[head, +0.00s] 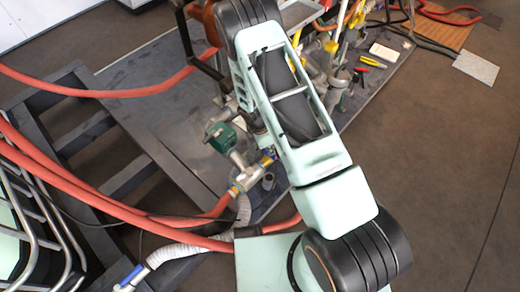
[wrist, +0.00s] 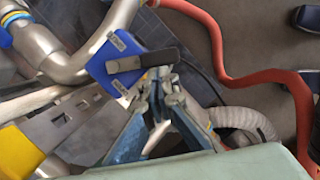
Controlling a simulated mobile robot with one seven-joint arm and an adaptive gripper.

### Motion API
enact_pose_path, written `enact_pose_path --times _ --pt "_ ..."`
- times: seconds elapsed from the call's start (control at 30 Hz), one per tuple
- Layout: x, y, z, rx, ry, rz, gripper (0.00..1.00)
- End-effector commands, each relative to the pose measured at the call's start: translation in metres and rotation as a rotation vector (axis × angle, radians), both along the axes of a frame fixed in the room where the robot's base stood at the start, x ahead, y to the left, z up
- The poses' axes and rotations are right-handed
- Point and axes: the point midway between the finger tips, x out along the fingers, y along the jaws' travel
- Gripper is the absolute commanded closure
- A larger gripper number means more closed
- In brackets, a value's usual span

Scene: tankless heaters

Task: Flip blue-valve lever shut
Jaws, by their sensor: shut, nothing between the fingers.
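The blue valve (wrist: 125,62) is in the wrist view, a blue block with small white labels, set among metal pipes. Its dark lever (wrist: 145,60) lies across the block's face, its free end sticking out past the right edge. My gripper (wrist: 163,88) is shut and empty, its fingertips just below the lever's free end; I cannot tell whether they touch it.
A yellow part (wrist: 18,152) and metal plate lie left of my gripper. An orange hose (wrist: 222,50) and a grey corrugated hose (wrist: 243,122) run on the right. In the head view, a green pump (head: 222,137) stands left of my arm; open floor (head: 450,150) lies right.

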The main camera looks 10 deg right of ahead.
Motion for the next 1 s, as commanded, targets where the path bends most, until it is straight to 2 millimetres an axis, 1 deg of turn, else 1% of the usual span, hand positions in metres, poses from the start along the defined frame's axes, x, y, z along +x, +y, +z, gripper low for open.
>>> enact_pose_path --times 0.03,0.1,0.3,0.5,1.0 --pt "-0.002 -0.007 0.001 -0.004 0.002 0.041 1.0" --pt "-0.002 -0.011 0.0 -0.004 0.002 0.103 1.0" --pt "-0.003 -0.022 0.0 -0.005 0.001 0.273 1.0" --pt "-0.002 -0.029 0.0 -0.004 0.0 0.404 1.0" --pt "0.0 -0.036 0.001 -0.003 -0.001 0.404 1.0"
